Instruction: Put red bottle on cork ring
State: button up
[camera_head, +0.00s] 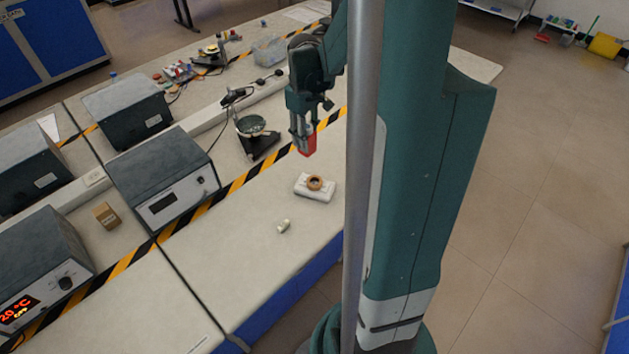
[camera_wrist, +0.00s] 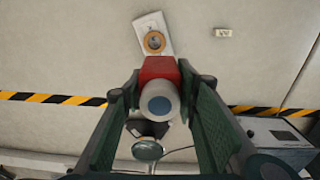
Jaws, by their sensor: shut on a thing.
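The red bottle (camera_head: 308,148) is held in my gripper (camera_head: 303,130) above the bench. In the wrist view its red body (camera_wrist: 158,69) and pale round end (camera_wrist: 158,102) show between the two fingers of my gripper (camera_wrist: 159,80), which is shut on it. The cork ring (camera_head: 315,182) lies on a white block on the bench, below the bottle and slightly to its right in the head view. The cork ring also shows in the wrist view (camera_wrist: 154,41), just beyond the red body. The bottle is apart from the ring in the head view.
The white block (camera_head: 303,191) stands on clear bench top. A small pale cylinder (camera_head: 284,226) lies nearer the front. A stand with a dark green dish (camera_head: 252,126) is behind, left of my gripper. Grey instrument boxes (camera_head: 160,174) stand left, beyond the striped tape (camera_head: 236,183).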

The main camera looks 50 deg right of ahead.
aim_at(315, 152)
jog(key=shift+s+d+m, duration=0.3)
jog(key=shift+s+d, duration=0.5)
jog(key=shift+s, duration=0.1)
notch_tip(315, 152, down, 4)
jog(key=shift+r, duration=0.2)
jog(key=shift+f, duration=0.7)
jog(key=shift+f, duration=2.9)
jog(key=shift+f, duration=2.1)
jog(key=shift+f+b, duration=0.2)
jog(key=shift+b, duration=0.1)
